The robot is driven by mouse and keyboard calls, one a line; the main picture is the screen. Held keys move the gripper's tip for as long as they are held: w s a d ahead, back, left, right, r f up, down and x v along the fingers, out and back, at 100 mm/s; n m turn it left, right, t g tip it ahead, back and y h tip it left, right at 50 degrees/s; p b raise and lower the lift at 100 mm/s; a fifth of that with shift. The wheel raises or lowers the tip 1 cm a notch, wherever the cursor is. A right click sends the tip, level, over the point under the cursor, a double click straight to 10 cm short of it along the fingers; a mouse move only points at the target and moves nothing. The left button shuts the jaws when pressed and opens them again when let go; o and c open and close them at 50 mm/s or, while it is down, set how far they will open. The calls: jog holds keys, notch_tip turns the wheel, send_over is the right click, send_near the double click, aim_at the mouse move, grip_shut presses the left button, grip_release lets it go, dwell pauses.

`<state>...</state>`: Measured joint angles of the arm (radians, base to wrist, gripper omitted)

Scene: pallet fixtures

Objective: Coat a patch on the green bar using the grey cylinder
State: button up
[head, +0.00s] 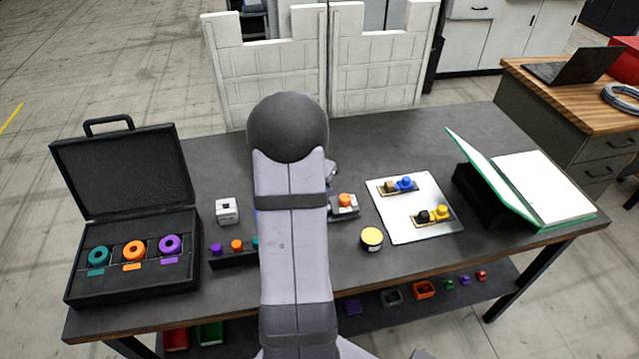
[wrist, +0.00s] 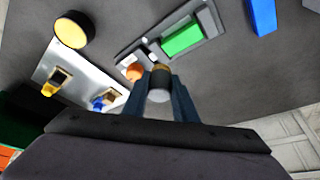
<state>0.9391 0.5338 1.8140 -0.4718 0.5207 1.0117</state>
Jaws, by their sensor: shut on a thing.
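The green bar (wrist: 182,39) lies in a grey fixture (wrist: 210,20) in the upper middle of the wrist view. My gripper (wrist: 160,84) is shut on the grey cylinder (wrist: 160,95), which has a dark band and a brownish end pointing toward the fixture. In the wrist view the cylinder's end shows just below the bar, near an orange knob (wrist: 134,72) at the fixture's end. I cannot tell whether it touches anything. In the head view my arm hides the gripper, cylinder and bar; the fixture's end (head: 345,213) with the orange knob (head: 345,200) shows.
A yellow-topped jar (head: 372,238) and a pale plate (head: 400,233) with connector parts stand right of the fixture. An open green binder (head: 500,185) lies farther right. At left are a white block (head: 227,211), a dark rack (head: 232,263) and an open black case (head: 130,283).

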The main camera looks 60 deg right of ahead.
notch_tip(320, 180, down, 4)
jog(key=shift+f+b, duration=0.15)
jog(key=shift+b, duration=1)
jog(key=shift+w+f, duration=0.1)
jog(key=shift+f, duration=0.3)
jog(key=shift+w+a, duration=2.45)
jog(key=shift+a, duration=0.05)
jog(key=shift+w+a+r, duration=0.1)
jog(key=shift+a+r, duration=0.05)
jog(key=shift+r, duration=0.05)
jog(key=shift+s+d+f, duration=0.15)
jog(key=shift+s+d, duration=0.3)
jog(key=shift+d, duration=0.05)
jog(key=shift+s+d+p, duration=0.35)
jog(key=shift+s+d, duration=1.75)
jog(key=shift+s, duration=0.05)
notch_tip(320, 180, up, 3)
jog(key=shift+d+f+p, duration=0.15)
jog(key=shift+f+p, duration=0.05)
jog(key=shift+p, duration=0.35)
jog(key=shift+r+p, duration=0.45)
jog(key=shift+r, duration=0.2)
jog(key=shift+r+p, duration=1.3)
jog(key=shift+r, duration=0.8)
